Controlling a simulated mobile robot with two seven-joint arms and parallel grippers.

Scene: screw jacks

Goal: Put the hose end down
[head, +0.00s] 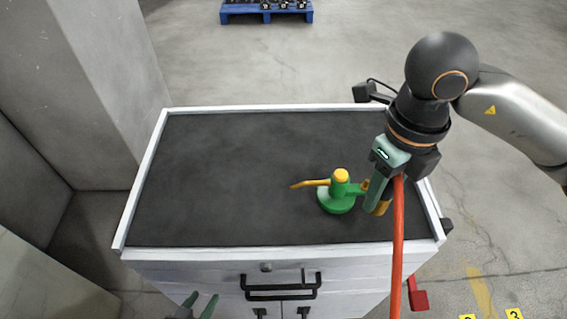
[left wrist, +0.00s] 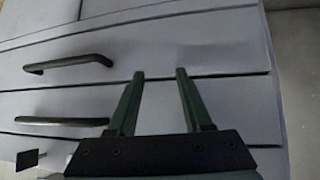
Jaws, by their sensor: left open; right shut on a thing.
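The red-orange hose (head: 397,250) hangs down across the right front of the cart. Its upper end is at my right gripper (head: 374,206), which is shut on the hose end, partly hidden by the fingers. A green jack (head: 337,202) with a yellow cap and an orange lever stands just left of this gripper. My left gripper (head: 203,304) is open and empty before the cart's front; it also shows in the left wrist view (left wrist: 160,75).
The cart (head: 220,252) has a dark top with a raised white rim, clear on its left and middle. Black drawer handles (head: 281,293) stick out in front. A concrete pillar (head: 105,90) stands at left. A blue pallet (head: 266,15) lies far behind.

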